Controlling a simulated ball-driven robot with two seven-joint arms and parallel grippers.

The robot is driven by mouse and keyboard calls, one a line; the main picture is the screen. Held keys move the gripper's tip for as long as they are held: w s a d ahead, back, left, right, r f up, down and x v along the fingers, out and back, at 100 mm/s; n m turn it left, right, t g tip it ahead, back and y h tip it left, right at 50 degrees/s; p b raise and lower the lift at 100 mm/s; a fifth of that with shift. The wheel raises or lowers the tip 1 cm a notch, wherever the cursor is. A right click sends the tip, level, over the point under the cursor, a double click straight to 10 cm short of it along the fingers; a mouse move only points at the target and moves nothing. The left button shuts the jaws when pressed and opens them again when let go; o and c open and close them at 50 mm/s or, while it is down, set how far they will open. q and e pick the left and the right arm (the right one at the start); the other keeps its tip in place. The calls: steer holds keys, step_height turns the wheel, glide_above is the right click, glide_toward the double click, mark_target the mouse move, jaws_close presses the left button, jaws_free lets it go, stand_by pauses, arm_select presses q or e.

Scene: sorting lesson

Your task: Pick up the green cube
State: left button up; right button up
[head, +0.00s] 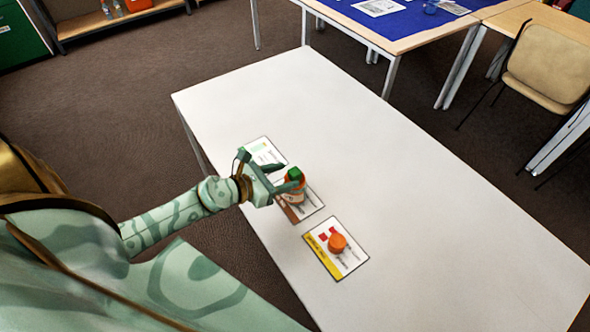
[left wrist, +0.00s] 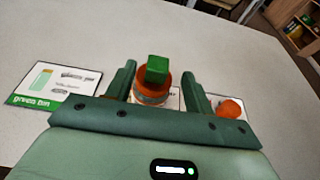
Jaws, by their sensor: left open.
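I cannot tell whether the fingers touch the stack. My right gripper is not in view.
A card with a yellow edge (head: 322,262) bears an orange object (head: 337,243) at the front. A green bin card (head: 264,151) lies behind the gripper. The right side of the white table (head: 420,180) is clear. A chair (head: 545,65) stands at the far right.

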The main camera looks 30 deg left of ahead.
mark_target(293, 172)
arm_select(q)
steer(key=x, duration=0.6)
steer(key=shift+w+a+b, duration=0.1)
steer(key=shift+w+b, duration=0.1)
steer(key=shift+b, duration=0.15)
steer(key=shift+r, duration=0.1)
steer(key=c, duration=1)
